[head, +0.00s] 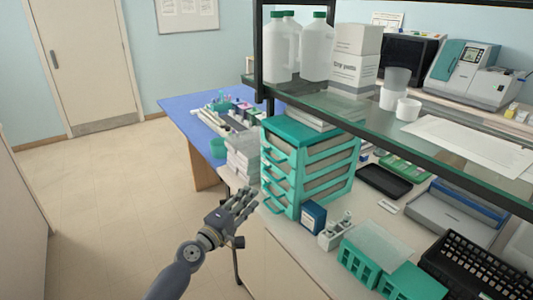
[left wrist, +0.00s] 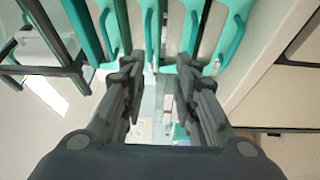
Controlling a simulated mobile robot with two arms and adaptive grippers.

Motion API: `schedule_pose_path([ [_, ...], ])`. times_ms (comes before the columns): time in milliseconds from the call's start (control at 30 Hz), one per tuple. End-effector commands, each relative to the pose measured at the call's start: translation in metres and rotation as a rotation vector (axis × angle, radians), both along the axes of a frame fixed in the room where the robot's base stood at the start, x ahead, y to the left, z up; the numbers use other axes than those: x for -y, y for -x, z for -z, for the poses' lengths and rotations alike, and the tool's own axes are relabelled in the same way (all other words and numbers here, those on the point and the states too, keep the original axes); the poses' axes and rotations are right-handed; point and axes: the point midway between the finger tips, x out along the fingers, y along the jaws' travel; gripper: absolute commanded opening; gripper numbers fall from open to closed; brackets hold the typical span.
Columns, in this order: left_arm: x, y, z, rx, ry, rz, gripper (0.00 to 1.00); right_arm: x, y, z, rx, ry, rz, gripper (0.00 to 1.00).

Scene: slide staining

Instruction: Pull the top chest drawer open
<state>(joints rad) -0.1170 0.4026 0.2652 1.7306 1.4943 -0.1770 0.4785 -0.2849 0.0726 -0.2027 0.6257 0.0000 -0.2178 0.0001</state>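The teal and grey drawer chest (head: 322,196) stands on the bench in the head view, and its drawers look shut. The top drawer's teal handle (head: 274,150) is on the chest's left-facing front. My left gripper (head: 248,203) is in front of the chest, lower than the top handle. In the left wrist view its two fingers (left wrist: 155,72) are apart with nothing between them. The chest's handles (left wrist: 150,35) show sideways beyond the fingertips there; contact with one cannot be told. My right gripper is not in view.
A glass shelf (head: 440,118) on black posts overhangs the bench, carrying white jugs (head: 280,50) and boxes. The floor at left is clear.

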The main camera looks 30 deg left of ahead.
Motion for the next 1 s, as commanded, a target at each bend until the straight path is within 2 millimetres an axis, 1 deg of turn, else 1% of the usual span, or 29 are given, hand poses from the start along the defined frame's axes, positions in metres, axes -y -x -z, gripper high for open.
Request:
schedule_pose_path([
  [33,0.0,0.0,-0.029,0.046,0.035,0.01,0.28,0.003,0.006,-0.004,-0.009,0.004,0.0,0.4],
  [100,0.0,0.001,-0.052,0.087,0.071,0.02,0.28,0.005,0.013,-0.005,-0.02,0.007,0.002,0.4],
  [200,0.0,0.0,-0.067,0.115,0.097,0.027,0.28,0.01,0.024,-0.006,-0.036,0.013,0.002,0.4],
  [300,0.0,-0.007,-0.072,0.121,0.103,0.028,0.28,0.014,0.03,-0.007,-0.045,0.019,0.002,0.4],
  [367,-0.001,-0.013,-0.073,0.121,0.102,0.028,0.28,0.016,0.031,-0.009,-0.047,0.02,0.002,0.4],
  [467,0.0,-0.028,-0.076,0.121,0.102,0.028,0.28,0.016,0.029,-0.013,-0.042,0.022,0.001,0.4],
  [733,0.0,-0.07,-0.081,0.119,0.101,0.027,0.28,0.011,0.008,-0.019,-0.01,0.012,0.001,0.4],
  [900,-0.001,-0.09,-0.083,0.118,0.099,0.027,0.28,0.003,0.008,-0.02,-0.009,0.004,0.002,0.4],
  [1000,-0.001,-0.098,-0.084,0.118,0.099,0.027,0.28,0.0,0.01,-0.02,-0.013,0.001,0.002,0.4],
])
